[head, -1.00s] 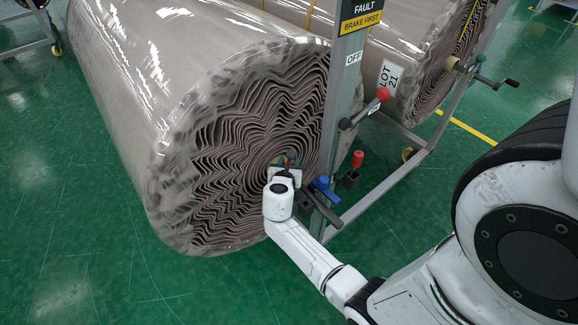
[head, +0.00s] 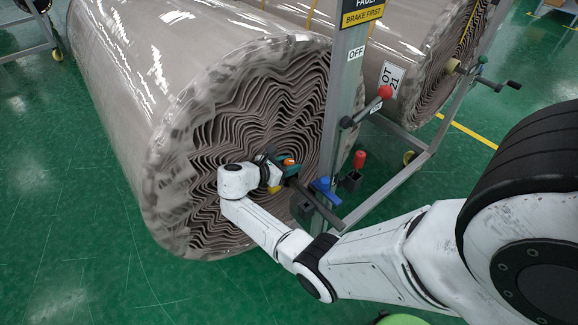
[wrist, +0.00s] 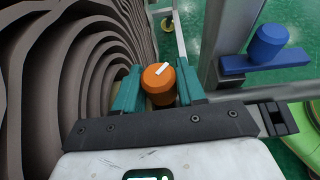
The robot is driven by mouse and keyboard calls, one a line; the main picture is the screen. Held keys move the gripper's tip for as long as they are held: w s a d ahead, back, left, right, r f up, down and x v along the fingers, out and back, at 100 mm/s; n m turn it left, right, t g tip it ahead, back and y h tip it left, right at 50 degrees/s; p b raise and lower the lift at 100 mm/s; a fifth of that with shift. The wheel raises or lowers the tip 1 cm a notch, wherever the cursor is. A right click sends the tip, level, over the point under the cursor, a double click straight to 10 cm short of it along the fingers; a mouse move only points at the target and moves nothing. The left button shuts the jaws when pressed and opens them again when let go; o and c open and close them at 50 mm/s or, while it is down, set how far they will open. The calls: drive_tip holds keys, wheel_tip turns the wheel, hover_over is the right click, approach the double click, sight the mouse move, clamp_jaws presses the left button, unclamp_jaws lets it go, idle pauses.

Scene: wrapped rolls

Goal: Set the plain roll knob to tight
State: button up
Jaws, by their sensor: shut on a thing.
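The plain roll (head: 135,80), wrapped in clear film with no lot label, lies at the left of the head view. An orange knob (wrist: 158,84) with a white pointer mark sits at its end; the mark slants toward the upper right in the wrist view. It also shows small in the head view (head: 289,162). My gripper (wrist: 157,76) has its teal fingers on either side of the knob, shut on it. In the head view my gripper (head: 280,170) reaches it from the left. Any tight marking around the knob is not readable.
A blue lever (head: 324,186) stands just right of my gripper, also in the wrist view (wrist: 267,44). A red-topped black handle (head: 353,172) and a red-ended lever (head: 376,104) are on the grey post (head: 338,110). A second roll, labelled LOT 21 (head: 391,76), lies behind.

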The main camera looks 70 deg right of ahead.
idle(0.3)
drive_tip(key=o, duration=1)
drive_tip(key=shift+c, duration=0.2)
drive_tip(key=v, duration=1)
drive_tip(key=shift+w+a+r+b, duration=0.2)
drive_tip(key=shift+w+a+b, duration=0.05)
drive_tip(key=shift+w+b, duration=0.1)
